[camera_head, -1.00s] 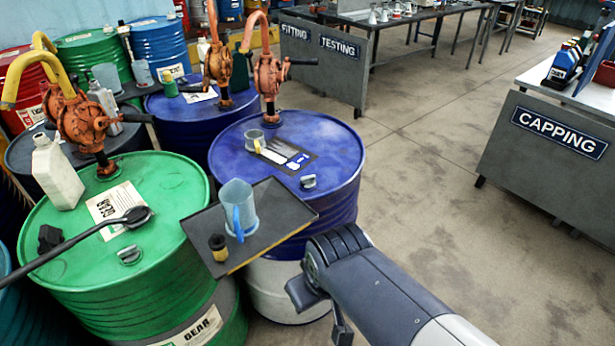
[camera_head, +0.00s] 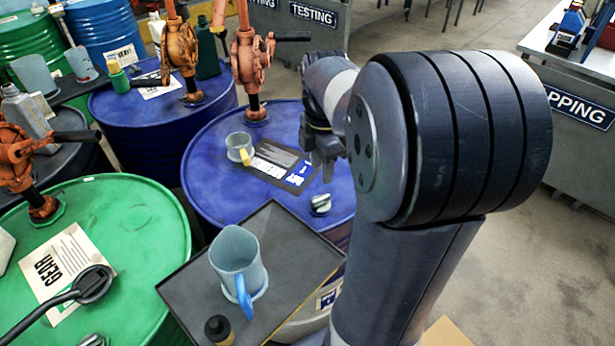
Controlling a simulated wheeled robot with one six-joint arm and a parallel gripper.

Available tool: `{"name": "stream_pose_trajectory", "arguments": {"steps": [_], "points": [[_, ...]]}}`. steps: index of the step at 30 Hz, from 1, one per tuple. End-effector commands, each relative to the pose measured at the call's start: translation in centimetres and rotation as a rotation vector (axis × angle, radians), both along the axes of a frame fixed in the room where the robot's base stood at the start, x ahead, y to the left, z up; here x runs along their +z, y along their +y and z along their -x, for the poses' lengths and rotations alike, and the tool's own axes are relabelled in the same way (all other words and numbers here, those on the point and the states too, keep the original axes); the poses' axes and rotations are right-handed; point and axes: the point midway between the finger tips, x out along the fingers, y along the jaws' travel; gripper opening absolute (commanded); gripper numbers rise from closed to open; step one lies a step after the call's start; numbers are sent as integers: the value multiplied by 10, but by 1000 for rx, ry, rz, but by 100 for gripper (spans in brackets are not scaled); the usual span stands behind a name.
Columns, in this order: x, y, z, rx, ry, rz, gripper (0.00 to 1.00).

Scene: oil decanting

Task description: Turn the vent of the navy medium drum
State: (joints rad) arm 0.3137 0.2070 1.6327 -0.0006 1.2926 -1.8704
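Two navy drums stand side by side, and I cannot read which one is the medium drum. The front navy drum (camera_head: 215,165) has a small grey vent cap (camera_head: 320,204) on its top near the right front edge. My gripper (camera_head: 322,172) hangs over this drum's top, above and behind the vent cap, apart from it. Its fingers are small and dark, so I cannot tell whether they are open. The other navy drum (camera_head: 125,108) stands behind to the left. My own arm hides the front drum's right side.
A dark tray (camera_head: 290,235) with a translucent jug (camera_head: 238,265) and a small dark bottle (camera_head: 218,328) lies in front. A measuring cup (camera_head: 238,148), a label sheet (camera_head: 285,165) and an orange pump (camera_head: 252,70) are on the front navy drum. A green drum (camera_head: 140,225) stands left.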

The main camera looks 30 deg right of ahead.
Motion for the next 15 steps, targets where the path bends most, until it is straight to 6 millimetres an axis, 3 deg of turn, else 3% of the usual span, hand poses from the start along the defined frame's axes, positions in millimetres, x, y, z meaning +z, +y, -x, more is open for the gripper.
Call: {"name": "stream_pose_trajectory", "arguments": {"steps": [8, 15], "points": [[-17, -5, -3, 51, 13, -5, 36], [-63, -5, -2, 49, 15, -6, 36]]}}
